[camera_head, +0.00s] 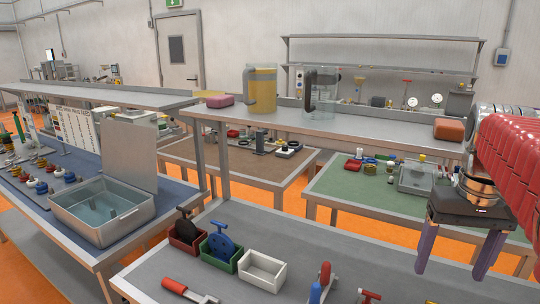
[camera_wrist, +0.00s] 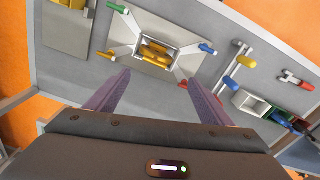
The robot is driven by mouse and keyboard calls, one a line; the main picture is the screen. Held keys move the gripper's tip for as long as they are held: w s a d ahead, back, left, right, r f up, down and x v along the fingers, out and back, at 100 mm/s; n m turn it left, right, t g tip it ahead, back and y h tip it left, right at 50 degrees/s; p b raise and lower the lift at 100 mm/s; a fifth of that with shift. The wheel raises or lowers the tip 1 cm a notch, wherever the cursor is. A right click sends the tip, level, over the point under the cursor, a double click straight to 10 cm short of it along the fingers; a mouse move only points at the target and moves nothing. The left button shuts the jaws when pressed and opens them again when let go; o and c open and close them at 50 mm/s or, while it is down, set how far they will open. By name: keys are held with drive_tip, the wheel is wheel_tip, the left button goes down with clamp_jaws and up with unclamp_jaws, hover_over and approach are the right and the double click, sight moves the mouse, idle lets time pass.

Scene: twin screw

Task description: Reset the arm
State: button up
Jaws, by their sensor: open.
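My gripper (camera_head: 457,248) is at the right side of the head view, at the end of my red arm, with its two purple fingers pointing down. The fingers are apart with nothing between them. In the wrist view my gripper (camera_wrist: 160,92) is also open and empty, above the grey bench top (camera_wrist: 75,75). Below it is a plate fixture with yellow blocks (camera_wrist: 155,50) in its middle and coloured-tip handles at its corners. I cannot tell the exact height above the bench.
On the near bench (camera_head: 215,275) stand a red bin (camera_head: 185,243), a green bin (camera_head: 222,262) and a white bin (camera_head: 262,270). A red-handled tool (camera_head: 185,291) lies in front. A raised shelf (camera_head: 330,122) holds two jugs. An open metal case (camera_head: 110,212) stands at left.

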drive_tip(key=s+a+f+n+t, duration=0.2)
drive_tip(key=a+f, duration=0.3)
drive_tip(key=a, duration=0.5)
drive_tip(key=s+a+f+n+t, duration=0.2)
drive_tip(key=a+f, duration=0.4)
drive_tip(key=a, duration=0.5)
drive_tip(key=shift+s+a+t, duration=0.2)
drive_tip(key=shift+t, duration=0.5)
drive_tip(key=shift+c, duration=0.4)
